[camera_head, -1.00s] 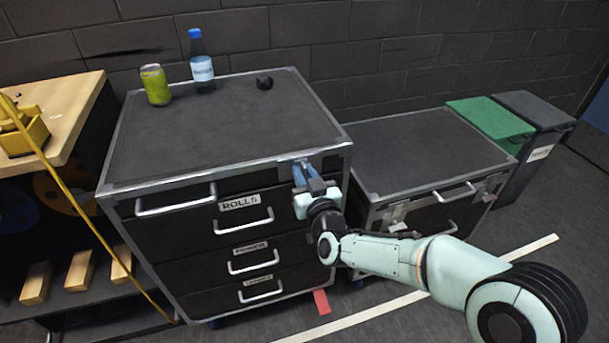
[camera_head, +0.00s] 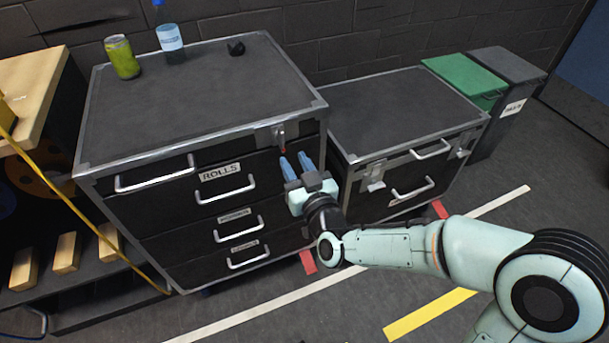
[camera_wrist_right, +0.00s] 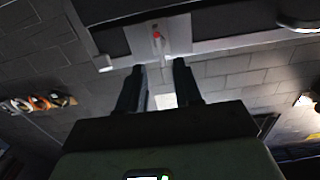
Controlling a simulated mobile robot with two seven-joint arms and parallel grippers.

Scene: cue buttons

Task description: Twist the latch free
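A metal latch (camera_head: 280,135) sits on a plate at the top right corner of the large black drawer case's front. A small red part shows on it. In the right wrist view the latch (camera_wrist_right: 157,37) lies ahead of the fingertips, its red part near the middle. My right gripper (camera_head: 296,163) is just below and in front of the latch, apart from it. Its two blue fingers point up toward the latch with a gap between them. In the wrist view the gripper (camera_wrist_right: 160,68) is open and nothing is between the fingers. My left gripper is out of view.
Open floor lies in front.

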